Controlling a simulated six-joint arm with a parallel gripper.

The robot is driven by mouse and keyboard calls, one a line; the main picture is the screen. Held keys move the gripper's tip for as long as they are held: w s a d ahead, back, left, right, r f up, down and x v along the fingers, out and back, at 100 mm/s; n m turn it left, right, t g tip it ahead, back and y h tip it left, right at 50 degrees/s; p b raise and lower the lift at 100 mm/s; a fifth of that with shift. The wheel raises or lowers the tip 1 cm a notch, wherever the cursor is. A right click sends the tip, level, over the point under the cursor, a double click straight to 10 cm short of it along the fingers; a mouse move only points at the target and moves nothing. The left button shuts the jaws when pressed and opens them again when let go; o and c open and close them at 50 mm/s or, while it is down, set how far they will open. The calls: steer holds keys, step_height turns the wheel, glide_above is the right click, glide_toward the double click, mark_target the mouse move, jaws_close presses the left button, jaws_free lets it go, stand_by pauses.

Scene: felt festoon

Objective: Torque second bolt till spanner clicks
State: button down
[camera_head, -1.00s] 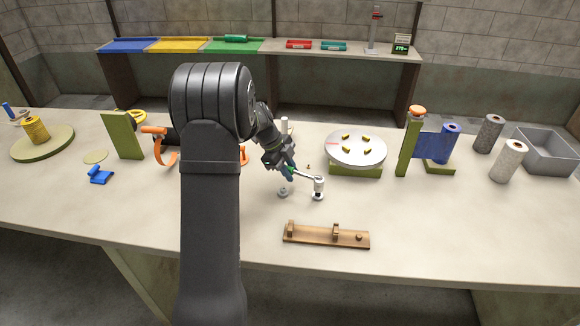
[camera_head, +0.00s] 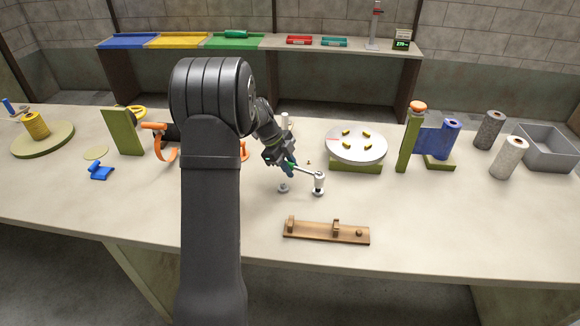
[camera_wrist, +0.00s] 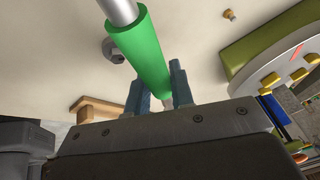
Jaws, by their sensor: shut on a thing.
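My gripper (camera_head: 286,168) is shut on the green handle (camera_wrist: 142,50) of a spanner. In the head view the spanner's steel shaft (camera_head: 304,170) reaches right to a pale upright socket or bolt (camera_head: 319,182) on the bench. The shaft's end meets its top; the exact seating is too small to tell. Another low bolt (camera_head: 283,187) stands to its left, apart from the spanner. In the wrist view the handle lies between my two blue-grey fingers, the shaft (camera_wrist: 121,10) runs out of the top, and a grey bolt (camera_wrist: 113,50) shows beside the handle.
A wooden rack (camera_head: 326,232) lies in front of the bolts. A round white plate (camera_head: 356,143) with several yellow pieces is behind right. An olive post (camera_head: 409,145) stands farther right. A small display (camera_head: 402,43) with green digits sits on the back shelf. Bench space right of the rack is clear.

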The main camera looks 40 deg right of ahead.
steer(key=shift+f, duration=0.35)
steer(key=shift+f, duration=0.7)
steer(key=shift+d, duration=0.1)
steer(key=shift+w+d+f+m+g, duration=0.1)
steer(key=shift+w+d+m+g, duration=0.2)
steer(key=shift+d+m, duration=0.4)
steer(key=d+m+y, duration=0.1)
steer(key=d+m, duration=0.1)
steer(key=m, duration=0.1)
steer(key=d+m+g+y, duration=0.1)
steer(key=d+m+y, duration=0.1)
steer(key=d+m, duration=0.1)
steer(key=shift+d+m, duration=0.15)
steer(key=shift+m, duration=0.25)
steer(key=shift+s+d+m+y, duration=0.2)
steer(key=shift+d+m, duration=0.15)
steer(key=shift+m, duration=0.15)
steer(key=shift+s+d+m+y, duration=0.2)
steer(key=shift+d+m, duration=0.15)
steer(key=shift+m, duration=0.15)
steer(key=shift+w+r, duration=0.1)
steer(key=shift+r, duration=2.1)
